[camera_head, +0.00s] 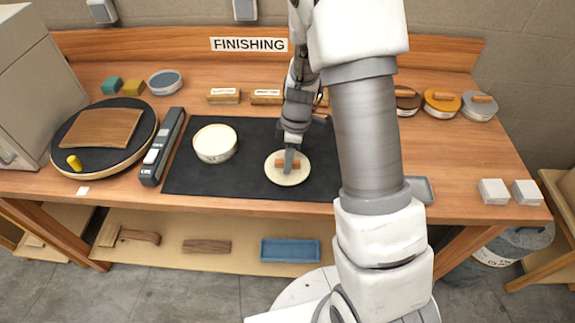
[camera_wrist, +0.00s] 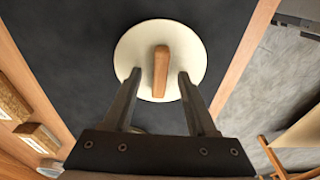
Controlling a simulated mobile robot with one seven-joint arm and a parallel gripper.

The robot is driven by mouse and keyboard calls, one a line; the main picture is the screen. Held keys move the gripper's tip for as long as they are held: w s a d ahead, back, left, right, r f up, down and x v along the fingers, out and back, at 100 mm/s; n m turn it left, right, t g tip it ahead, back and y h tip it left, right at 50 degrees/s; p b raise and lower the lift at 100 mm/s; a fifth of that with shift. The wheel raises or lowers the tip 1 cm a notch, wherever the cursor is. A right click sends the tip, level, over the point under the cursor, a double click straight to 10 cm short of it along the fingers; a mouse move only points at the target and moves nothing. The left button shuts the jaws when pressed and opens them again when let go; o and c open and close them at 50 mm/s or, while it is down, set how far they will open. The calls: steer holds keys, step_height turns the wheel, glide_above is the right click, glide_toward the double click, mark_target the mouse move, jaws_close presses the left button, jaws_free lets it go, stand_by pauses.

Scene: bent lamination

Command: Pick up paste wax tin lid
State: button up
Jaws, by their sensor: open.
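The paste wax tin lid (camera_head: 287,178) is a round cream disc with a wooden bar handle. It lies flat on the black mat (camera_head: 205,183), near the mat's front edge. In the wrist view the lid (camera_wrist: 135,50) shows whole except where my fingers overlap its lower part. Its handle (camera_wrist: 161,70) stands between my fingertips. My gripper (camera_head: 290,160) is over the lid and open; in the wrist view its fingers (camera_wrist: 157,75) sit either side of the handle's near end, with gaps visible. The open cream tin (camera_head: 215,144) stands on the mat to the left of the lid.
A grey and black bar tool (camera_head: 162,147) and a round board with a wood panel (camera_head: 103,129) lie to the left. Lidded tins (camera_head: 441,101) stand at the back right. White blocks (camera_head: 493,191) sit at the right front. A grey tray (camera_head: 420,190) is partly behind my arm.

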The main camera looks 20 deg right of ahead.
jaws_close()
steer(key=shift+r, duration=0.15)
stand_by(0.4)
